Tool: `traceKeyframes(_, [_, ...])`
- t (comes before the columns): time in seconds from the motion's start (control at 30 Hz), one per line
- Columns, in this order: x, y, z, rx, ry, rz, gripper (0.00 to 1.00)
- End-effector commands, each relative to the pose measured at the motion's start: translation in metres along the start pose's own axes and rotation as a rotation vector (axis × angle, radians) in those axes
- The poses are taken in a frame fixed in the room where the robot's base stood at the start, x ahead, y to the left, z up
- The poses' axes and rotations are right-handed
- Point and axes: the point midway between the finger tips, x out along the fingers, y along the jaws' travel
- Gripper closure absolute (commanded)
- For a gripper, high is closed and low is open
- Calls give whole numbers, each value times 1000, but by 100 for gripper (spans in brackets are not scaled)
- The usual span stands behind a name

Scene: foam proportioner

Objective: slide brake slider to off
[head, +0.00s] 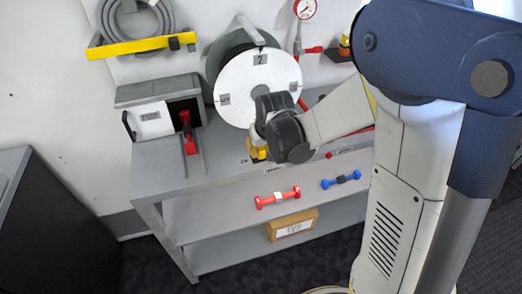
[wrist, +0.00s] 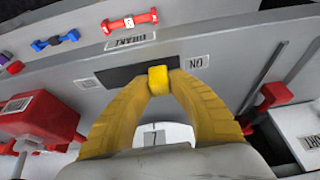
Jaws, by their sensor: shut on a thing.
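The brake slider is a small yellow block (wrist: 158,80) in a dark slot (wrist: 118,77) on the grey bench top. My gripper (wrist: 158,72) has yellow fingers, one on each side of the block, and is shut on it. The block stands nearer the slot's ON end, with clear slot on the other side. The ON label (wrist: 197,63) is at the right end in the wrist view, and a small unreadable label (wrist: 87,83) is past the left end. The BRAKE label (wrist: 130,42) lies beside the slot. In the head view my gripper (head: 258,152) mostly hides the slider.
A white reel disc (head: 258,88) stands just behind my gripper. A red slider (head: 189,135) on rails and a grey-white box (head: 157,108) are to the left. Red (head: 277,198) and blue (head: 341,180) dumbbell-shaped pieces lie on the shelf below the bench front.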

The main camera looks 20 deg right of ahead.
Motion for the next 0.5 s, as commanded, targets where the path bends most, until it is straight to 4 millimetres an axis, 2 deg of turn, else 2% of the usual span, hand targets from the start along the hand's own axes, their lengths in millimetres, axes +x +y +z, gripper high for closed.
traceKeyframes(0.1, [0,11,0,3,-1,1,100])
traceKeyframes(0.3, [1,51,0,5,-1,2,100])
traceKeyframes(0.5, [1,65,0,0,-1,2,100])
